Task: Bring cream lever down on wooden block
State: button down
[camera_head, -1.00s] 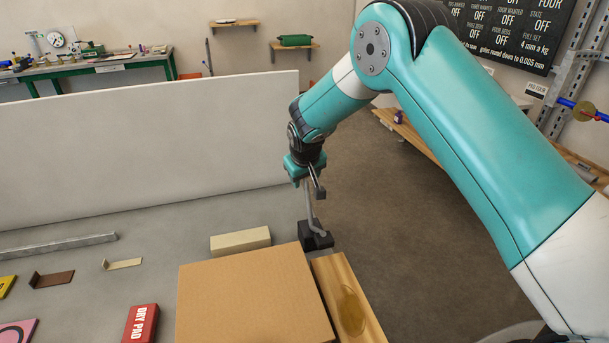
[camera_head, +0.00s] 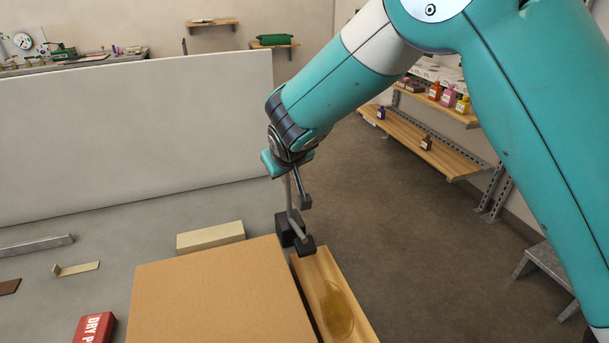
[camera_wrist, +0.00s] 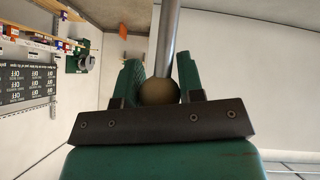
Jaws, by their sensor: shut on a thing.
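My gripper (camera_head: 287,166) is above a black base (camera_head: 287,228) beyond the cardboard box. In the wrist view my gripper (camera_wrist: 159,88) has its green fingers on either side of a dull cream round knob (camera_wrist: 159,92), shut on it. A grey rod (camera_wrist: 168,40) runs from this knob; I take both as the cream lever. In the head view its rod (camera_head: 289,190) stands nearly upright between my gripper and the base. A wooden board (camera_head: 319,281) with a yellowish oval patch lies right of the box. Whether this is the wooden block I cannot tell.
The cardboard box (camera_head: 215,290) fills the near middle. A pale cream block (camera_head: 210,236) lies behind it. A red DRY PAD box (camera_head: 94,328) is at the left. A low white wall (camera_head: 130,135) stands behind the bench. Open floor (camera_head: 390,230) is at the right.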

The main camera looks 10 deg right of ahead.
jog(key=shift+s+d+t+b, duration=0.15)
jog(key=shift+s+t+b, duration=0.55)
jog(key=shift+b, duration=0.85)
jog(key=shift+s+d+t+b, duration=0.15)
jog(key=shift+s+t+b, duration=0.55)
jog(key=shift+b, duration=0.85)
jog(key=shift+s, duration=0.2)
jog(key=c, duration=0.8)
grip_release()
jog(key=shift+s+r, duration=0.1)
jog(key=shift+o, duration=0.2)
jog(key=b+v, duration=0.2)
jog(key=v, duration=1.5)
jog(key=shift+d+r, duration=0.25)
jog(key=shift+s, duration=0.15)
